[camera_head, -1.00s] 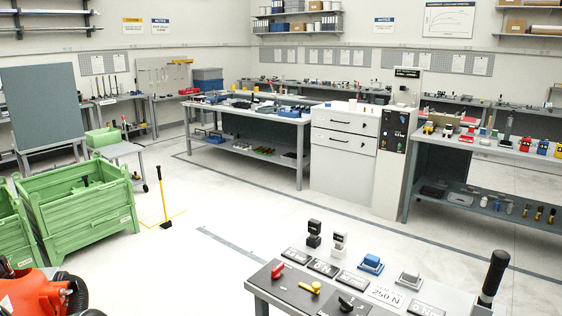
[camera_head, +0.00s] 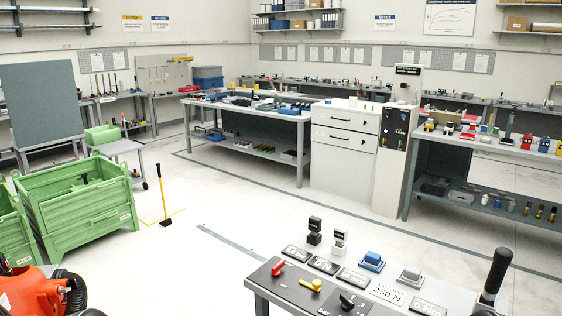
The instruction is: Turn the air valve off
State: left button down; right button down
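A grey control bench (camera_head: 262,297) stands at the bottom right. On its dark panel are a red lever (camera_head: 278,268), a yellow lever (camera_head: 312,285) and a black knob (camera_head: 347,301). I cannot read their labels, so I cannot tell for sure which is the air valve. The yellow lever lies roughly sideways across the panel. Neither of my grippers is in view, and nothing touches these controls.
A black upright handle (camera_head: 496,270) rises at the bench's right end. Blue (camera_head: 372,261) and grey (camera_head: 411,274) blocks and a 250 N label sit on the bench. A green bin (camera_head: 80,205) stands left. Open floor lies between the bin and bench.

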aim_at(276, 272)
jog(key=z, duration=0.3)
jog(key=i+j+z, duration=0.1)
jog(key=z, duration=0.35)
jog(key=j+z, duration=0.4)
jog(key=i+j+z, duration=0.1)
jog(key=z, duration=0.35)
jog(key=j+z, duration=0.55)
jog(key=j, duration=0.3)
jog(key=k+j, duration=0.15)
jog(key=j, duration=0.2)
jog(key=k+j+z, duration=0.15)
jog(key=j, duration=0.25)
jog(key=j+z, duration=0.1)
jog(key=j, duration=0.3)
jog(key=k+j+z, duration=0.1)
jog(key=j, duration=0.25)
jog(key=k, duration=0.05)
